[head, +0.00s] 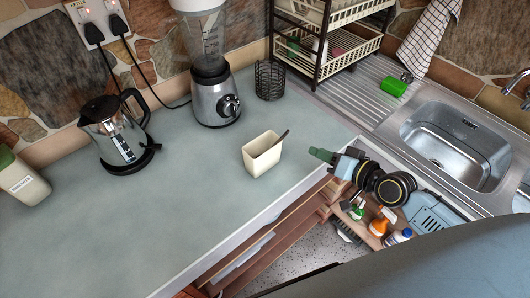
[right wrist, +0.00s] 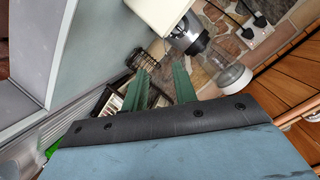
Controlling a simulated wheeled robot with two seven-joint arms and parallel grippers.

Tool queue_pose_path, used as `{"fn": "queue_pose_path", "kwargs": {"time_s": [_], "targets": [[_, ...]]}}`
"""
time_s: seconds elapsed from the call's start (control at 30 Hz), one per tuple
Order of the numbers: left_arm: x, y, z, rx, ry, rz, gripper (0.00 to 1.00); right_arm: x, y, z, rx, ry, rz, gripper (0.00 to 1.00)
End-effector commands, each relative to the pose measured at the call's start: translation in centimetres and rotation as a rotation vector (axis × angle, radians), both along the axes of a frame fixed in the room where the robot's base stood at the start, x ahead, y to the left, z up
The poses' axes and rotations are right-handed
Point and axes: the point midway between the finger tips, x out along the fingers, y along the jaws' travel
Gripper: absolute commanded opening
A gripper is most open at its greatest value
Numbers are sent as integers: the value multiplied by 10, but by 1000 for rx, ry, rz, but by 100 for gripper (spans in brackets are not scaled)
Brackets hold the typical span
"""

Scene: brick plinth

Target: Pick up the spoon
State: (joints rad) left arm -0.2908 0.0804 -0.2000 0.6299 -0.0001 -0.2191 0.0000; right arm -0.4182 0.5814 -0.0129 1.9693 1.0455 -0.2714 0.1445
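The spoon (head: 283,135) stands tilted in a cream rectangular container (head: 262,157) on the counter in the head view. Only its dark upper end shows above the rim; the rest is hidden inside. My right gripper (head: 314,153) has green fingers and is to the right of the container, near the counter's front edge, apart from the spoon. In the right wrist view its two fingers (right wrist: 160,85) are spread with nothing between them. Part of the cream container (right wrist: 165,10) shows at the top of that view; I cannot make out the spoon there. My left gripper is not in view.
A blender (head: 213,98) and a dark wire holder (head: 270,80) stand behind the container. A kettle (head: 112,130) is to the left. A dish rack (head: 335,40) and sink (head: 455,145) are to the right.

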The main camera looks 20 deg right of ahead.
Motion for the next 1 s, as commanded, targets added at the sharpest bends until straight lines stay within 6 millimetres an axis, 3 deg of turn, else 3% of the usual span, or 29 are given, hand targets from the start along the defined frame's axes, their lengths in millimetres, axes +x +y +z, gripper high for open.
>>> {"fn": "queue_pose_path", "kwargs": {"time_s": [0.1,0.43,0.77,1.0], "targets": [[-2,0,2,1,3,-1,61,9,6,6,14,-11,7,28],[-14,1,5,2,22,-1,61,58,25,-11,13,-10,5,28],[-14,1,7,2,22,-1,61,80,33,-18,13,-10,6,28],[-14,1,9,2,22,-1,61,111,44,-25,13,-10,6,28]]}}
